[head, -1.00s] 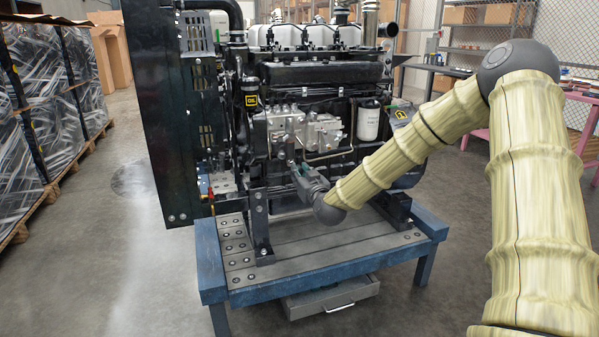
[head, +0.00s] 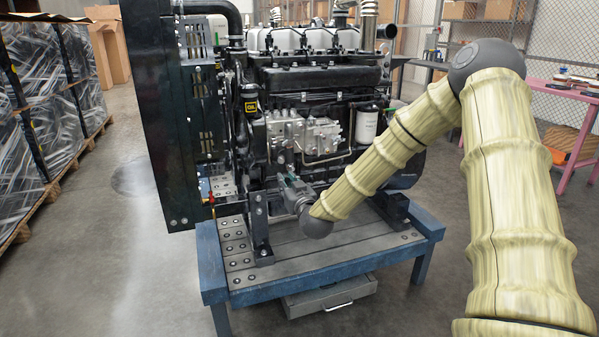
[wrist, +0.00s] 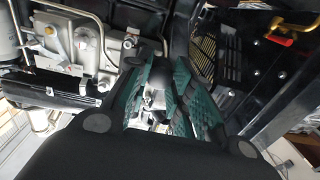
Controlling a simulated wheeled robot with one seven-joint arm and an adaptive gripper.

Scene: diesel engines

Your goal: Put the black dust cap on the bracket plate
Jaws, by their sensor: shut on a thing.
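My gripper (head: 284,174) is in front of the engine's lower side, below the grey fuel pump. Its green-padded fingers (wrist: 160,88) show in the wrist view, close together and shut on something. That thing is mostly hidden between the pads; I take it to be the black dust cap, but its shape is not clear. A small light grey plate with holes (head: 223,187), which looks like the bracket plate, sits left of my gripper, beside the black radiator panel. My gripper is apart from it. I cannot make out the plate surely in the wrist view.
The engine (head: 310,110) stands on a blue-framed bench (head: 325,270). A black upright bracket (head: 260,225) rises between my gripper and the plate. A red-and-yellow valve handle (wrist: 294,27) sticks out nearby. The tall black panel (head: 160,120) bounds the left side. The bench's front boards are mostly clear.

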